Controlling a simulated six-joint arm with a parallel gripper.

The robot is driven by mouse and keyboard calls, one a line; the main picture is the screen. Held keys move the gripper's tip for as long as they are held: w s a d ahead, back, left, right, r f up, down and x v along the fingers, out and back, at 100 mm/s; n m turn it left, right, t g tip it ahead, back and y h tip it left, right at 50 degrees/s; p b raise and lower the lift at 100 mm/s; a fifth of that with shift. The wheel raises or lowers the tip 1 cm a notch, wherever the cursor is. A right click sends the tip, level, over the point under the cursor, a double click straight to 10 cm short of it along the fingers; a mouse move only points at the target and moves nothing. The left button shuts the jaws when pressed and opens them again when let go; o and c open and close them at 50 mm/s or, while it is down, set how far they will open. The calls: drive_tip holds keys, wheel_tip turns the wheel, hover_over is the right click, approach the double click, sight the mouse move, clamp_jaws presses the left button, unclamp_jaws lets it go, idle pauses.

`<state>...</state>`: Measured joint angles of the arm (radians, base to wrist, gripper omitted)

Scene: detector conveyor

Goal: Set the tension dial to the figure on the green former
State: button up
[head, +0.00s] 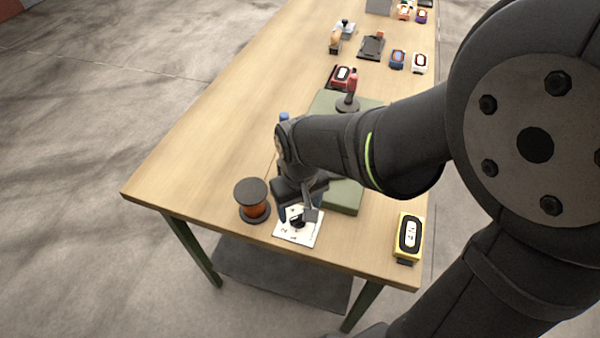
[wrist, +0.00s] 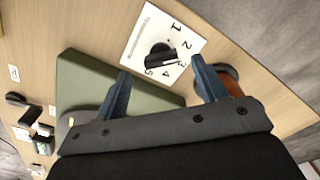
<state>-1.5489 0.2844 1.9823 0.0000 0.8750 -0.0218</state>
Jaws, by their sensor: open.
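The tension dial is a black knob (wrist: 163,56) on a white plate (wrist: 142,32) marked with figures 1 to 5; the plate (head: 285,233) also shows near the table's front edge in the head view. A pale line on the knob lies towards the 3 and 4 side; its exact setting is unclear. My gripper (wrist: 160,78) is open and empty, with blue fingers apart near the dial plate. In the head view my gripper (head: 298,203) is partly hidden by my arm. I cannot make out a green former with a readable figure; a dark greenish item (head: 425,3) is cut off at the top edge.
A copper spool (head: 256,209) stands left of the dial. A green block (head: 345,195) lies behind it. A yellow former (head: 409,237) with a figure label sits to the right. Red (head: 343,77), blue (head: 398,59) and other items stand farther back. The left tabletop is clear.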

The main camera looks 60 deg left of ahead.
sight(300, 218)
wheel_tip(300, 218, up, 14)
drive_tip(key=shift+f, duration=0.2)
drive_tip(key=shift+f, duration=0.2)
idle(0.4)
wheel_tip(300, 218, down, 17)
drive_tip(key=shift+f, duration=0.1)
idle(0.5)
